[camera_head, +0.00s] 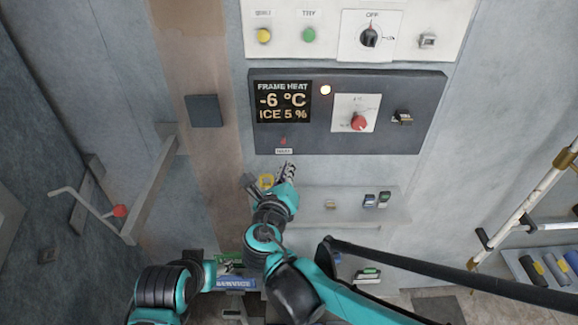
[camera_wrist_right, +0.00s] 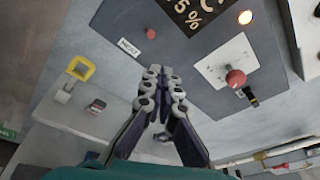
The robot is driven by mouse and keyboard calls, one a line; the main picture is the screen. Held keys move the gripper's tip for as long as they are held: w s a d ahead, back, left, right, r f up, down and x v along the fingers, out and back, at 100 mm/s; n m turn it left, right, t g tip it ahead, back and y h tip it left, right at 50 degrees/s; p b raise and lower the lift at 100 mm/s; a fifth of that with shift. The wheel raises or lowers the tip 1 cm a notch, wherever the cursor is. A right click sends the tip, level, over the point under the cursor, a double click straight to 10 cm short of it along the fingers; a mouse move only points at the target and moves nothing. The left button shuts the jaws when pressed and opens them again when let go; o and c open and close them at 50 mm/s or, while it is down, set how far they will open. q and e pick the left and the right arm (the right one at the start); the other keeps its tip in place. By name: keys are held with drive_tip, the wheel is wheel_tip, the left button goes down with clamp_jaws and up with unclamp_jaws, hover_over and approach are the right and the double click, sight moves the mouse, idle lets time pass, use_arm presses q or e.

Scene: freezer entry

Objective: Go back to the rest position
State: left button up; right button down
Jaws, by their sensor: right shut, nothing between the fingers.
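My right gripper (camera_head: 287,170) is in front of the lower edge of the dark frame heat panel (camera_head: 350,85), near its small label. In the right wrist view its fingers (camera_wrist_right: 157,75) are drawn together with nothing between them. They appear apart from the panel, with the label (camera_wrist_right: 129,47) just beyond the tips. The panel display reads -6 °C and ICE 5 %. Its red knob (camera_head: 359,122) also shows in the right wrist view (camera_wrist_right: 236,78).
A shelf (camera_head: 350,219) with small items juts out below the panel. A lever handle with a red knob (camera_head: 120,211) sticks out at left. A white rail (camera_head: 525,205) and a rack of rolls (camera_head: 548,269) stand at right. A black bar (camera_head: 450,272) crosses the lower right.

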idle(0.3)
drive_tip(key=s+d+f+m+g+b, duration=0.35)
drive_tip(key=d+f+m, duration=0.4)
drive_tip(key=m, duration=0.35)
drive_tip(key=s+d+f+m+g+b, duration=0.25)
drive_tip(key=s+d+f+m, duration=0.3)
drive_tip(key=d+m, duration=0.4)
drive_tip(key=s+f+m+g+y+b, duration=0.2)
drive_tip(key=s+f+m, duration=0.7)
drive_tip(key=m, duration=1.1)
drive_tip(key=shift+s+d+f+g+y+b, duration=0.3)
drive_tip(key=shift+y+b, duration=0.2)
drive_tip(key=shift+b, duration=0.55)
